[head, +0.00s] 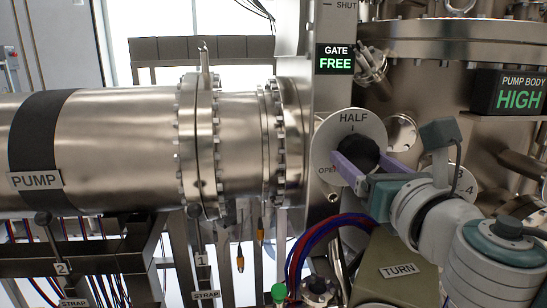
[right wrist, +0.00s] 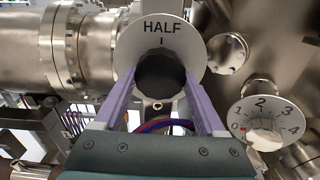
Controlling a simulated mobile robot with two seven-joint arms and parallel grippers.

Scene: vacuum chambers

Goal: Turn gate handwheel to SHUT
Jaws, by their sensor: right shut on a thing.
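The gate handwheel (head: 357,151) is a dark round knob in front of a pale round dial plate (head: 322,140). The plate reads HALF at its top and OPEN in red at its lower left; its right side is hidden. My right gripper (head: 358,158) has its purple fingers on either side of the knob and is shut on it. In the right wrist view the knob (right wrist: 160,75) sits between both fingers, below the HALF mark. No pointer on the knob is clear. A GATE sign (head: 336,58) above reads FREE in green. My left gripper is not in view.
A PUMP pipe (head: 110,140) with bolted flanges fills the left. A PUMP BODY sign (head: 522,92) reads HIGH. A numbered dial (right wrist: 262,125) is close to the right of my fingers. Red and blue hoses (head: 318,238) hang below the dial plate, beside a TURN label (head: 398,270).

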